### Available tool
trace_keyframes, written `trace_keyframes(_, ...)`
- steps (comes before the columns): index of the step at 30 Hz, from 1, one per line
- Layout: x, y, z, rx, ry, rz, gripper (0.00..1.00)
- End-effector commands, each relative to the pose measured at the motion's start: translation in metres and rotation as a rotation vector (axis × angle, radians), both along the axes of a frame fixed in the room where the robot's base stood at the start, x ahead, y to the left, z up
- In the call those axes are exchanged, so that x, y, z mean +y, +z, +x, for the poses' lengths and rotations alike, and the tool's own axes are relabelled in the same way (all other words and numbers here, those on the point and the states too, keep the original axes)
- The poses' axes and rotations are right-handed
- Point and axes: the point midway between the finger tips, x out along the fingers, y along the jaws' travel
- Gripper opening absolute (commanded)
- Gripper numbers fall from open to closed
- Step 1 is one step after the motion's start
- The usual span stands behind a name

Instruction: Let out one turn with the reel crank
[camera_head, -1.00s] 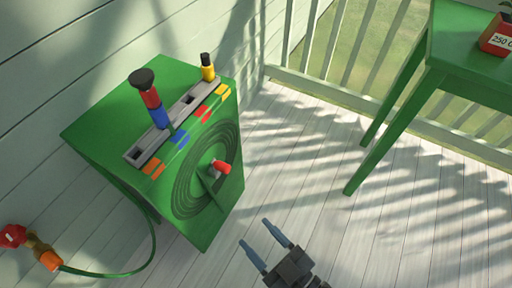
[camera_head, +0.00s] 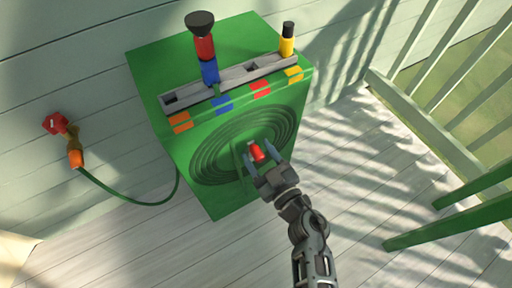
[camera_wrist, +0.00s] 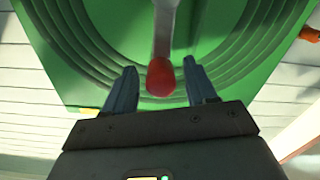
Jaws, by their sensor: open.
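The green hose reel box (camera_head: 200,190) stands against the wall, with a round ribbed reel face (camera_head: 215,160) on its front. The crank has a red knob (camera_head: 257,152) on a grey arm, at the right part of the reel face. My gripper (camera_head: 260,157) is open, with its two blue-grey fingers on either side of the red knob. In the wrist view the red knob (camera_wrist: 160,77) sits between the fingertips (camera_wrist: 163,85), with a visible gap on both sides. The grey crank arm (camera_wrist: 164,30) runs up from it.
A grey slotted rack (camera_head: 240,78) on the box holds a black-topped red and blue nozzle (camera_head: 204,48) and a yellow one (camera_head: 287,42). Green table legs (camera_head: 450,225) stand at right.

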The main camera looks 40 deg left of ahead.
Motion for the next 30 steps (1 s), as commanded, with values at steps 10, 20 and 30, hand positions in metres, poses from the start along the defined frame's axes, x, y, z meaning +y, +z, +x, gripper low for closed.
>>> trace_keyframes(10,0.026,0.0,0.01,0.0,0.0,0.0,0.56)
trace_keyframes(20,0.026,0.0,0.011,0.0,-0.001,0.0,0.46)
trace_keyframes(30,0.026,0.0,0.01,0.0,-0.001,0.0,0.13)
